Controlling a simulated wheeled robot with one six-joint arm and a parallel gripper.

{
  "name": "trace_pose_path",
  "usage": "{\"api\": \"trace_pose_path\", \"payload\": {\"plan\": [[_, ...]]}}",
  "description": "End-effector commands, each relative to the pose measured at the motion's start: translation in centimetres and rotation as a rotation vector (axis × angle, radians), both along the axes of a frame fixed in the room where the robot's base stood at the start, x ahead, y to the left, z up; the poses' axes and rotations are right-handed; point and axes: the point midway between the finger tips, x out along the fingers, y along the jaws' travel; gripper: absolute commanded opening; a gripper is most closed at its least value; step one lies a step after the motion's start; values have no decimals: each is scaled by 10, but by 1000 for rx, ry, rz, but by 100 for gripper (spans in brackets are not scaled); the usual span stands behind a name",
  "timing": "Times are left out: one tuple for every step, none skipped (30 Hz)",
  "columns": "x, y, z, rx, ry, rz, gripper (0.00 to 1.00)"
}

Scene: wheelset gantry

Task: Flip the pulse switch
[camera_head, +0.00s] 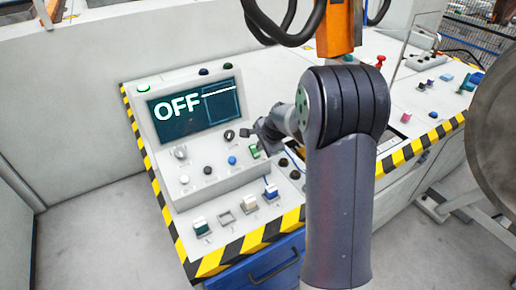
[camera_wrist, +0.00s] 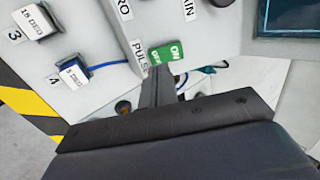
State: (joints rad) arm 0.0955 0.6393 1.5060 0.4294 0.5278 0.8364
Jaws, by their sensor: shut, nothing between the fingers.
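The pulse switch is a small green rocker marked ON; in the wrist view (camera_wrist: 166,51) it sits beside a PULSE label (camera_wrist: 139,56). In the head view the green switch (camera_head: 254,152) is at the right edge of the control panel (camera_head: 215,178). My gripper (camera_head: 259,134) is shut and empty, close to the switch. In the wrist view its fingertips (camera_wrist: 159,71) are at the switch's lower edge; I cannot tell whether they touch it. The screen (camera_head: 196,107) reads OFF.
Knobs and buttons, including a blue button (camera_head: 232,160), lie left of the switch. Labelled blocks, such as the 5 DEG block (camera_wrist: 73,74), stand along the front. Black and yellow tape (camera_head: 232,252) edges the console. An orange post (camera_head: 335,28) and black cables hang above.

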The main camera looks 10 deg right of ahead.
Motion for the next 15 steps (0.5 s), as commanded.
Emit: {"api": "trace_pose_path", "payload": {"plan": [[-5,-2,9,0,-6,-1,0],[-9,-3,14,0,-6,-1,0],[-13,-4,21,0,-7,-2,0],[-16,-6,26,-1,-6,-2,0],[-19,-6,31,0,-7,-2,0],[-23,-8,37,-1,-9,-2,0],[-26,-9,42,0,-8,-2,0],[-29,-10,46,0,-8,-2,0],[-32,-11,52,-1,-9,-2,0],[-35,-12,56,0,-7,-2,0],[-37,-13,59,-1,-8,-2,0],[-40,-14,64,-1,-9,-1,0],[-42,-14,67,-1,-8,-1,0],[-44,-14,69,-1,-8,-1,0],[-45,-15,73,-1,-8,-1,0]]}}
